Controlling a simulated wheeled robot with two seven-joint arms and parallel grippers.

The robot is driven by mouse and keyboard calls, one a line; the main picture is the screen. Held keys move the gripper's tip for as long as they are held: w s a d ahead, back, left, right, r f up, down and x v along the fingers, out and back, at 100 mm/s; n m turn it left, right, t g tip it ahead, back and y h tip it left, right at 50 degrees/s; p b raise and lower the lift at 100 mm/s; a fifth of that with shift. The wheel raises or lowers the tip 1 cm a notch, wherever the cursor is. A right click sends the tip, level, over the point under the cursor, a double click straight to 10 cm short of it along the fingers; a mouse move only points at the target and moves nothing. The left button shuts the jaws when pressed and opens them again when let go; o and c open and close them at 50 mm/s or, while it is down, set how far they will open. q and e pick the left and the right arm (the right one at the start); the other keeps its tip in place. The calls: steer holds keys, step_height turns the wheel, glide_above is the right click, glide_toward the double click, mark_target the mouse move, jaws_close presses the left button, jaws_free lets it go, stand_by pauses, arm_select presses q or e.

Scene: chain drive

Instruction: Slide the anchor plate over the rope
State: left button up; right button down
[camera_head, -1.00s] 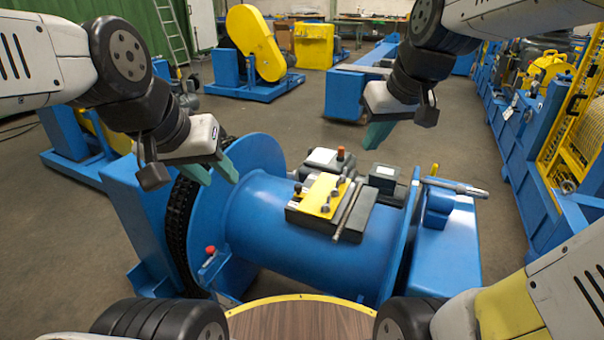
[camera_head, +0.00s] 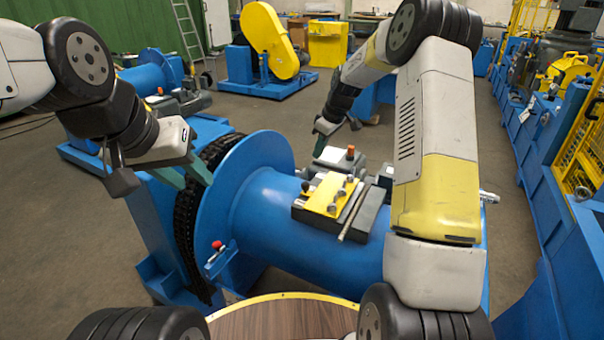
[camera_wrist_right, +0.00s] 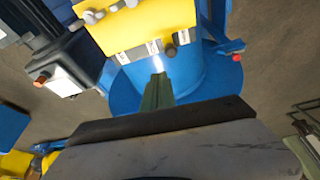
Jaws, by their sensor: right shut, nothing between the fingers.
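A yellow plate (camera_head: 327,193) with several dark knobs lies on a dark block (camera_head: 371,215) on top of the blue drum (camera_head: 290,250); it may be the anchor plate. The plate also shows at the top of the right wrist view (camera_wrist_right: 140,22). I cannot make out a rope; a thin grey rod (camera_head: 352,213) lies along the block. My left gripper (camera_head: 198,186) is open and empty near the drum's left flange. My right gripper (camera_head: 326,128) is beyond the drum and plate. In the right wrist view its green fingers (camera_wrist_right: 158,92) are together, with nothing between them.
A black chain (camera_head: 187,215) runs beside the left flange (camera_head: 240,175). A grey box with an orange knob (camera_head: 350,152) stands behind the plate. My right arm hides the drum's right end. A wooden, yellow-edged surface (camera_head: 285,318) is at the front. Blue machinery (camera_head: 550,160) stands right.

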steer(key=n, duration=0.1)
glide_above(312, 190)
step_height(312, 190, down, 5)
steer(key=shift+d+r, duration=0.15)
steer(key=x, duration=1)
steer(key=shift+s, duration=0.2)
steer(key=d, duration=0.1)
steer(key=s+d, duration=0.1)
steer(key=shift+s+d, duration=0.35)
steer(key=shift+d, duration=0.05)
steer(key=shift+s+d, duration=0.2)
steer(key=shift+d, duration=0.15)
